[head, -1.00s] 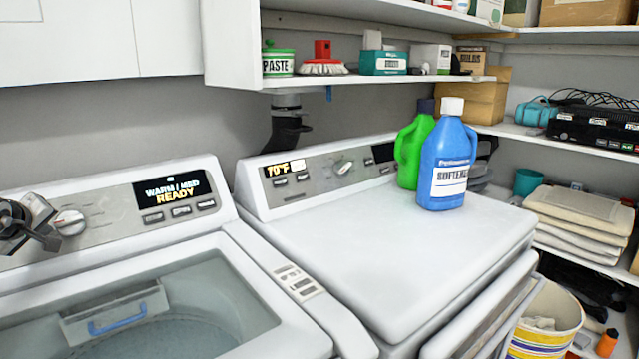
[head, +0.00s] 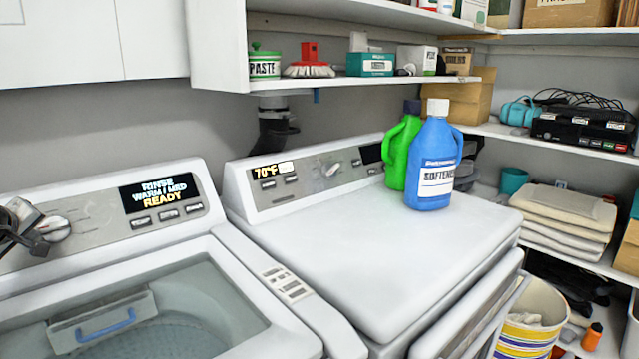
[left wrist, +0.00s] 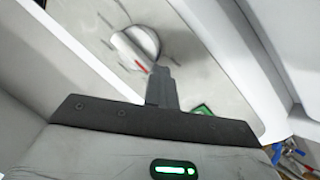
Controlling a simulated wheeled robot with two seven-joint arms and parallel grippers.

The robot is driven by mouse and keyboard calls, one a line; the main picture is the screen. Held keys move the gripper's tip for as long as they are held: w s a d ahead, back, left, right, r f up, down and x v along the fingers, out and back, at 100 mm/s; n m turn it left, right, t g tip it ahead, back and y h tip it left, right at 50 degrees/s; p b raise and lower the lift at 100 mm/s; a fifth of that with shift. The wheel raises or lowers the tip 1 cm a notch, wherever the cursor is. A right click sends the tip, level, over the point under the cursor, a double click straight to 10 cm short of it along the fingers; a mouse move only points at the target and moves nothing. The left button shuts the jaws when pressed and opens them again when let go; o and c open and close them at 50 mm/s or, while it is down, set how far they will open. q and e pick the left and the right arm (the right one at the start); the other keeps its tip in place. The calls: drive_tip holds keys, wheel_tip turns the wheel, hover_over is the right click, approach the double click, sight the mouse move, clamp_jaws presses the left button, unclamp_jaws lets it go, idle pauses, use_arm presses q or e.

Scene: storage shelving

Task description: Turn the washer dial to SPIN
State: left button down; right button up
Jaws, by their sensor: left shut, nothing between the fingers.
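The washer (head: 190,262) stands at the left with its lid area open to the tub. The washer display (head: 160,193) reads "RINSE", "WARM / MED", "READY". My left gripper (head: 36,240) is at the left edge, just left of the dial. In the left wrist view the dial (left wrist: 138,45) shows a red mark on its grip, and my shut, empty fingertips (left wrist: 160,74) are close to it. I cannot tell whether they touch it. My right gripper is not in view.
A dryer (head: 370,255) stands right of the washer, with a blue softener bottle (head: 433,165) and a green bottle (head: 400,150) on top. Shelves with boxes (head: 415,60) run above and at right. A bin (head: 528,320) stands on the floor.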

use_arm(q)
drive_tip(key=shift+d, duration=0.3)
drive_tip(key=shift+d+f, duration=0.35)
drive_tip(key=shift+d, duration=0.05)
drive_tip(key=shift+s+a+f, duration=0.2)
drive_tip(key=p+v, duration=0.1)
drive_tip(key=v, duration=0.5)
drive_tip(key=shift+w+d+r+p, duration=0.3)
drive_tip(key=shift+w, duration=0.1)
